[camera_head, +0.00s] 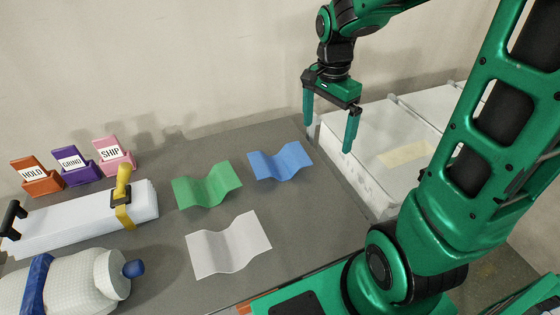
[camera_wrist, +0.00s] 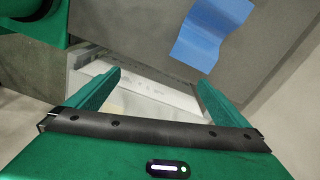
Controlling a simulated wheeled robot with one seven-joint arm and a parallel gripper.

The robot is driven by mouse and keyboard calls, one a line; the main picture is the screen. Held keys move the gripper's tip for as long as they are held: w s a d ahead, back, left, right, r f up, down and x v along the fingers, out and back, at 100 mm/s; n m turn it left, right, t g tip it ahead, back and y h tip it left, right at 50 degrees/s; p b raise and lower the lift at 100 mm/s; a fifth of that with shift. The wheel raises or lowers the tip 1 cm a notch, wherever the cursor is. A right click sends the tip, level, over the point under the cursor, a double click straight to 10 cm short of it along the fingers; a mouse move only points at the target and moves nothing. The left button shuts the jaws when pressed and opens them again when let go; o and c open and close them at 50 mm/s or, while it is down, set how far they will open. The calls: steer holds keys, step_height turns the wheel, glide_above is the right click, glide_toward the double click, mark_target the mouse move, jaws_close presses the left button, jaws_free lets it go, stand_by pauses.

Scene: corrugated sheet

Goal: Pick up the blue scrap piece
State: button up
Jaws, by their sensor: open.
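The blue scrap piece (camera_head: 281,162) is a wavy corrugated sheet lying on the grey table, right of a green one, near the table's right side. In the wrist view the blue piece (camera_wrist: 212,30) lies at the upper right, beyond the fingertips. My gripper (camera_head: 331,125) is open and empty, its green fingers pointing down. It is above and to the right of the blue piece in the head view, apart from it. The wrist view shows the two fingers (camera_wrist: 157,78) spread with nothing between them.
A green wavy sheet (camera_head: 207,184) and a white one (camera_head: 228,246) lie nearby. HOLD (camera_head: 37,178), GRIND (camera_head: 75,167) and SHIP (camera_head: 112,155) holders stand at the back left. A white block with a yellow-handled clamp (camera_head: 122,190) and a wrapped bundle (camera_head: 60,284) are left. White boxes (camera_head: 385,145) stand right.

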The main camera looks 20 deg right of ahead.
steer(key=w+a+f+m, duration=0.3)
steer(key=w+a, duration=0.2)
steer(key=w, duration=0.1)
glide_above(292, 155)
steer(key=f, duration=0.5)
steer(key=shift+s+d+f, duration=0.2)
steer(key=shift+s, duration=0.1)
steer(key=shift+w+a+f, duration=0.1)
steer(key=shift+w+f, duration=0.05)
steer(key=shift+f, duration=1.2)
steer(key=shift+w+a+f, duration=0.1)
steer(key=shift+f, duration=1.25)
steer(key=c, duration=0.9)
